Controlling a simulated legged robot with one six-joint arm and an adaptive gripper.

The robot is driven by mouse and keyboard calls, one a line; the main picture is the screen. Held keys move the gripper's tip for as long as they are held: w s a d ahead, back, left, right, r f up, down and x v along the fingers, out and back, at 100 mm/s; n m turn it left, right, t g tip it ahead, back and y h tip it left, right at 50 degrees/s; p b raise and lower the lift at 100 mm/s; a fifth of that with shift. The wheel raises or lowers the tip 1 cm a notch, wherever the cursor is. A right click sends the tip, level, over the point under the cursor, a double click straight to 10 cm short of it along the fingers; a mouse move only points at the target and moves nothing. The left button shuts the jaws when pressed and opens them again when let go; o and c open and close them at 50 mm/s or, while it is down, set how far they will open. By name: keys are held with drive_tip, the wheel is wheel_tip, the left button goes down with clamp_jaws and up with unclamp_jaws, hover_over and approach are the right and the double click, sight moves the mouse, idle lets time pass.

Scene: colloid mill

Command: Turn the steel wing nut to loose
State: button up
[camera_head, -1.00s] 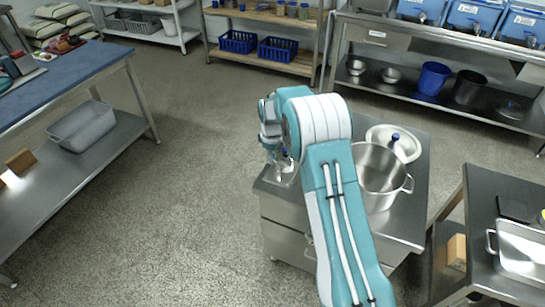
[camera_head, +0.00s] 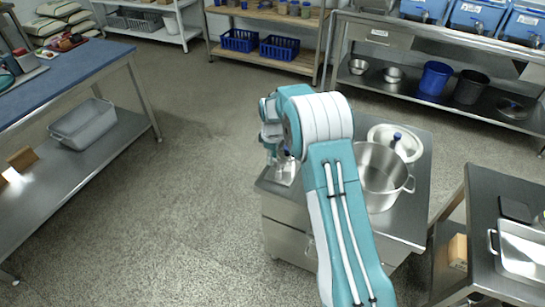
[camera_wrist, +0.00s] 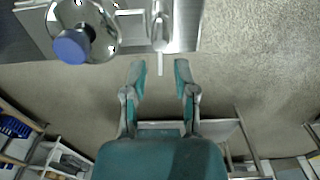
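In the wrist view, a narrow steel piece (camera_wrist: 159,28), which looks like the wing nut, has a thin pale stud pointing toward me. My gripper (camera_wrist: 160,72) is open and empty. Its two teal-and-grey fingers stand apart, to either side of the stud's line; contact cannot be told. To the left is a round shiny steel part with a blue knob (camera_wrist: 72,46). In the head view, my gripper is mostly hidden by my arm, over the left edge of the steel cabinet (camera_head: 290,207). The wing nut cannot be made out there.
A steel pot (camera_head: 380,178) and a lid (camera_head: 409,147) stand on the cabinet, right of my arm. A steel table with a tray (camera_head: 520,250) is at right. A blue-topped bench (camera_head: 70,70) is at left. The floor between is clear.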

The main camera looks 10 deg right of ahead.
wheel_tip(320, 180, up, 12)
idle(0.7)
drive_tip(key=s+d+r+m+t, duration=0.1)
drive_tip(key=s+r+m+t, duration=0.3)
drive_tip(key=s+r, duration=1.3)
drive_tip(key=s+f+m+t, duration=0.1)
drive_tip(key=s+m, duration=0.5)
drive_tip(key=s, duration=1.5)
drive_tip(key=shift+d+f+m+t, duration=0.3)
drive_tip(key=shift+d+f+m, duration=0.1)
drive_tip(key=shift+d+f, duration=0.05)
